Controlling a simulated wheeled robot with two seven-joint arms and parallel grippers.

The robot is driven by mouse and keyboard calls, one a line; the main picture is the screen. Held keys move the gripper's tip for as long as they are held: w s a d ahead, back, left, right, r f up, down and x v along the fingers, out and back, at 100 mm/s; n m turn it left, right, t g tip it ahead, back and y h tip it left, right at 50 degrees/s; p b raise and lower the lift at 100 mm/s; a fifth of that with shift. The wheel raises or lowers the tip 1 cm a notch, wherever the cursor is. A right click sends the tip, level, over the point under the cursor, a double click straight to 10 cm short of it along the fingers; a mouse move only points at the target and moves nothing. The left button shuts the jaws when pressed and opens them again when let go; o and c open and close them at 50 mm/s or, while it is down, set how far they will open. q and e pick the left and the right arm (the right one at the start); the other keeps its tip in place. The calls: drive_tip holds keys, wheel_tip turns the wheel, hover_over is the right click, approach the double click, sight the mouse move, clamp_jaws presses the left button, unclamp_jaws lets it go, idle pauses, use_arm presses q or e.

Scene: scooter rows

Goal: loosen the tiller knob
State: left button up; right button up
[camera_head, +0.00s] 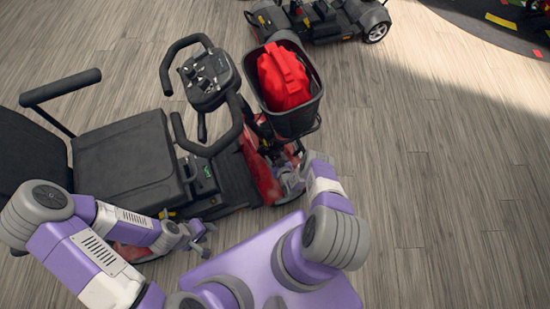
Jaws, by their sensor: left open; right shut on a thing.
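The mobility scooter stands in front of me, with its black tiller head (207,78) and looped handlebars upright at the middle left. The tiller post runs down toward the red front body (262,172). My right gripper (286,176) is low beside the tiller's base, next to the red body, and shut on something. The tiller knob is small and hidden by the gripper there, so I cannot make out its shape. My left gripper (200,238) is open and empty, low beside the scooter's near side, below the seat (125,150).
A black front basket (292,122) holding a red bag (284,78) hangs just above my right gripper. An armrest (60,88) sticks out at the left. Another scooter (330,18) stands at the top. The wooden floor (450,170) at the right is clear.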

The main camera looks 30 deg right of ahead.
drive_tip(key=shift+n+h, duration=0.6)
drive_tip(key=shift+n, duration=0.3)
drive_tip(key=o, duration=1)
drive_tip(key=shift+c, duration=0.2)
drive_tip(key=p+v, duration=0.3)
drive_tip(key=v, duration=0.3)
drive_tip(key=shift+s+a+r, duration=0.1)
drive_tip(key=shift+s+r, duration=0.1)
drive_tip(key=shift+s, duration=0.1)
drive_tip(key=shift+s+a+p, duration=0.15)
drive_tip(key=shift+s+p, duration=0.15)
drive_tip(key=shift+s, duration=0.15)
drive_tip(key=shift+r, duration=0.1)
